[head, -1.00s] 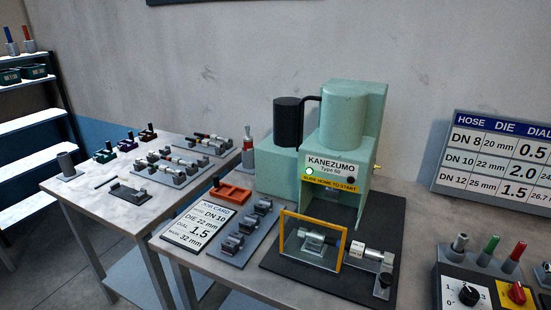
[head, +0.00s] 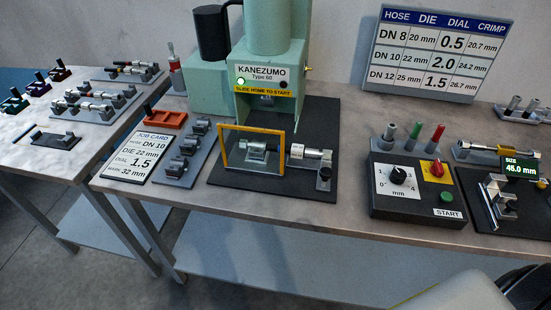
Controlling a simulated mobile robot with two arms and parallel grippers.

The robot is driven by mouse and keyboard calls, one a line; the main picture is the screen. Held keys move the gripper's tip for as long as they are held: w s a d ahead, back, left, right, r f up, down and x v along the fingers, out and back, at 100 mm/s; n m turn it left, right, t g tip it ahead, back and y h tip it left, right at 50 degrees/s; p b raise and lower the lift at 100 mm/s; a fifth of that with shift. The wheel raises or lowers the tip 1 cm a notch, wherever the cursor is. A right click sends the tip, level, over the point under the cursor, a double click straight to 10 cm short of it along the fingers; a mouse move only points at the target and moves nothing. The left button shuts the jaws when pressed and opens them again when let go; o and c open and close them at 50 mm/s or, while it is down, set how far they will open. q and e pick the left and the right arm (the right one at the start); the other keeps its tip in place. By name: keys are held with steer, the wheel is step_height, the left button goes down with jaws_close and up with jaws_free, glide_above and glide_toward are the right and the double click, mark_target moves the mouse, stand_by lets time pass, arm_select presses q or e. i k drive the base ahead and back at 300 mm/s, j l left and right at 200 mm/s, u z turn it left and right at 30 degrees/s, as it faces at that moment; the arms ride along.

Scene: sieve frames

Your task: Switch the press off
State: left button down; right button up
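The pale green KANEZUMO press (head: 208,82) stands on the bench at upper centre in the head view. A lit whitish-green lamp (head: 240,81) shows on its front. The control box (head: 415,203) lies to the right of the press. It carries a red rotary switch (head: 437,169) on a yellow plate, a black dial knob (head: 398,175) marked in mm, and a green START button (head: 446,197). The switch's exact setting is too small to read.
An orange-framed guard (head: 223,148) stands before the press, with a fitting beside it. Grey, green and red pegs stand behind the control box. A size gauge reading 45.0 mm (head: 520,168) sits close on its right. The bench front edge is clear.

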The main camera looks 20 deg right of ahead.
mark_target(436, 170)
steer(key=z, duration=1.75)
